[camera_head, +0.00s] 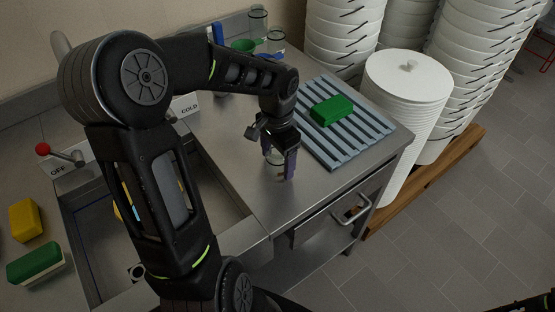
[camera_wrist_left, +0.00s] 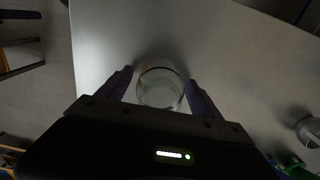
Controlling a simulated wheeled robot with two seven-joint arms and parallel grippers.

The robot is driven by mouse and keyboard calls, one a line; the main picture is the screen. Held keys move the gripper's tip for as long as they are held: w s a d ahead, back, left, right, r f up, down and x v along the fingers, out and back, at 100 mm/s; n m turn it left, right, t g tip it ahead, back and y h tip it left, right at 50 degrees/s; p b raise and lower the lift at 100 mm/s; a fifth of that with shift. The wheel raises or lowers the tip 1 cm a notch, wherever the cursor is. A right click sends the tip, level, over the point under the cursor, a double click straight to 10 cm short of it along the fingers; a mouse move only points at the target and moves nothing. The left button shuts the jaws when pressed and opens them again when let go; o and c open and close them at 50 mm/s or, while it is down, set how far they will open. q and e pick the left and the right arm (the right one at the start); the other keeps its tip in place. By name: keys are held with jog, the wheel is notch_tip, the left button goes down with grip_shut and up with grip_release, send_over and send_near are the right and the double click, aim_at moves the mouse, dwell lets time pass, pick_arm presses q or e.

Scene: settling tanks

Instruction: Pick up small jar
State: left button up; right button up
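A small clear glass jar (camera_wrist_left: 160,88) stands on the steel counter, between the two fingers of my left gripper (camera_wrist_left: 160,92). In the head view my left gripper (camera_head: 281,168) points down over the counter right of the sink, and the jar (camera_head: 274,157) is partly hidden behind its purple fingers. The fingers are spread on either side of the jar, with a narrow gap visible in the left wrist view. My right gripper is not in view.
A green block (camera_head: 331,110) lies on a ribbed grey rack (camera_head: 345,137) at the right. More glass jars (camera_head: 276,41) and a green cup stand at the back. The sink (camera_head: 222,196) is left of the gripper; white stacked tubs stand beyond the counter's right edge.

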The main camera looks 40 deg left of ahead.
aim_at(278, 153)
pick_arm(q)
jog(key=c, duration=1.4)
notch_tip(278, 153, up, 10)
jog(key=shift+r+b, duration=0.1)
jog(key=shift+b, duration=0.45)
